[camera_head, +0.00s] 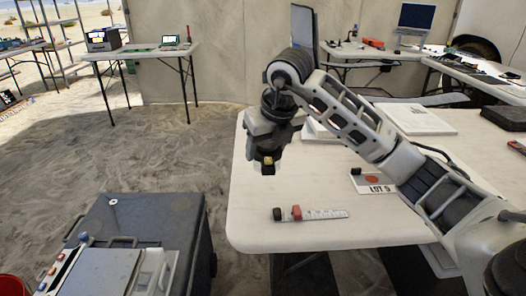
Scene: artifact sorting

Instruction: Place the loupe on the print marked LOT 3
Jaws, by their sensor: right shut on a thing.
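My right gripper (267,156) hangs pointing down above the left part of the white table (250,200). It is shut on a small dark thing with a yellow face, mostly hidden by the fingers; I cannot tell for sure that it is the loupe. A white print (390,188) with a red disc lies on the table to the right of the gripper, partly behind my right arm. Its label looks like LOT 5. I see no print that reads LOT 3. My left gripper is not in view.
A scale bar (325,213) with a red block and a dark knob lies near the table's front edge. A flat white board (415,119) lies at the back. A dark case (150,215) stands left of the table, across a gap. The table's front left is mostly clear.

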